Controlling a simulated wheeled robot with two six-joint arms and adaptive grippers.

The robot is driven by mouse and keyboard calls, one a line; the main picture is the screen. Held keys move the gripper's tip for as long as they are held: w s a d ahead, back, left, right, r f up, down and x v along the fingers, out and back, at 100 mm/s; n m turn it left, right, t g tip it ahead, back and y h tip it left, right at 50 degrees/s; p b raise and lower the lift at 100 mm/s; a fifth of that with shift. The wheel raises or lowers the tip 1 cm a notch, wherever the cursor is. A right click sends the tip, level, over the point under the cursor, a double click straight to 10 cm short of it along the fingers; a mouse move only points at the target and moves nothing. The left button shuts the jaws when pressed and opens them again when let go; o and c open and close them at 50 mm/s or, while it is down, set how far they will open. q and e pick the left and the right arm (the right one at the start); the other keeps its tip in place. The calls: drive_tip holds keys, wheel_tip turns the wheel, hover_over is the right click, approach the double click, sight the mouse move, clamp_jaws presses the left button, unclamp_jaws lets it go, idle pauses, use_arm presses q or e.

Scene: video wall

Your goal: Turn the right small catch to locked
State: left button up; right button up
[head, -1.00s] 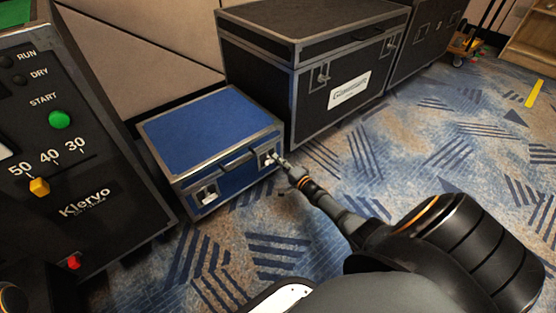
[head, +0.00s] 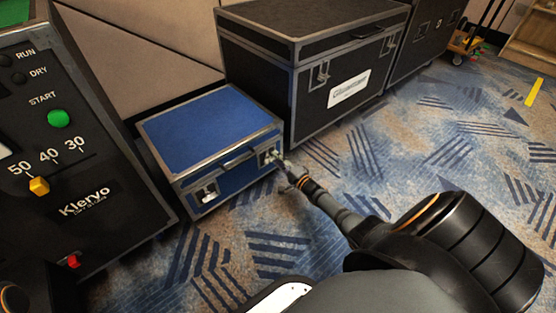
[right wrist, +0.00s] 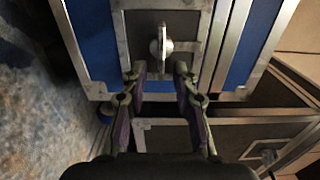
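The blue case (head: 205,130) stands on the carpet with two small catches on its front. The right small catch (head: 269,157) is at the front's right end, partly hidden by my right gripper (head: 282,165). In the right wrist view, this catch (right wrist: 161,46) shows as a thin metal turn-piece on a round base, lined up along the picture's vertical. My right gripper (right wrist: 160,70) is open, its two fingers apart and just short of the catch, one to each side of its line. The left small catch (head: 207,193) is clear. My left gripper is not in view.
A large black case (head: 310,65) stands behind and right of the blue case. A black machine (head: 85,160) with a green button and a yellow knob stands at left. Carpet in front is open.

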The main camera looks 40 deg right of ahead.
drive_tip(key=s, duration=1.2)
drive_tip(key=shift+d, duration=0.45)
